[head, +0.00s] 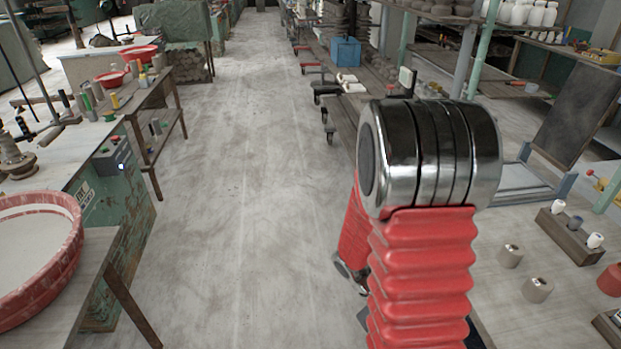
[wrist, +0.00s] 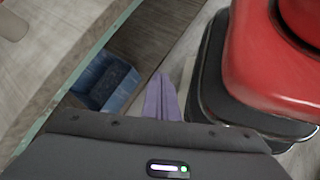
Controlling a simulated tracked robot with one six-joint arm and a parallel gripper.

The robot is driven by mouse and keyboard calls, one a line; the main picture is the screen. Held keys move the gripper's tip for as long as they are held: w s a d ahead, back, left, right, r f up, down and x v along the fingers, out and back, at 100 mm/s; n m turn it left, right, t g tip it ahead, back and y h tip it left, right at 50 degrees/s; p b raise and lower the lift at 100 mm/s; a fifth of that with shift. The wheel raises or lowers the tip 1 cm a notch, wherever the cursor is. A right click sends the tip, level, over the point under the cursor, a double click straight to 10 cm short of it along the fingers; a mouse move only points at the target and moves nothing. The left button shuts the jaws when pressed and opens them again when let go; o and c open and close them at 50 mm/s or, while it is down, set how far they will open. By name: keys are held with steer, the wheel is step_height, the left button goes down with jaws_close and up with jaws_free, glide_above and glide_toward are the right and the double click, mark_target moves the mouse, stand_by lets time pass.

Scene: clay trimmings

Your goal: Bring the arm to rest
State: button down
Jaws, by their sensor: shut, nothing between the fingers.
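My arm stands up close in front of the head camera, its red ribbed sleeve rising to a shiny metal joint at right of centre. My gripper shows in the wrist view (wrist: 159,90) as two purple fingers. They lie together beyond a dark housing with a small lit indicator. The fingers are shut and nothing shows between them. In the head view the gripper is hidden or out of the picture.
A red-rimmed basin (head: 72,238) sits at the left edge. A workbench (head: 160,92) with red bowls stands farther left. Shelving and a blue crate (head: 345,51) are at the back right. The central floor (head: 235,200) is clear.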

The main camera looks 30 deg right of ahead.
steer(key=w+a+r+t+y, duration=0.1)
steer(key=w+a+r+t, duration=0.2)
steer(key=a+r, duration=0.4)
steer(key=w+a+r+t+y, duration=0.1)
steer(key=w+a+r+t, duration=0.3)
steer(key=a+r+t, duration=0.2)
steer(key=w+a+r+t+y, duration=0.1)
steer(key=w+a+r+t, duration=0.2)
steer(key=a+r, duration=0.6)
step_height(320, 180, up, 3)
steer(key=shift+w+a+f+m+t+y, duration=0.1)
steer(key=shift+w+a+m+t+y, duration=0.25)
steer(key=shift+t, duration=0.45)
steer(key=shift+s+d, duration=0.1)
steer(key=shift+d, duration=0.2)
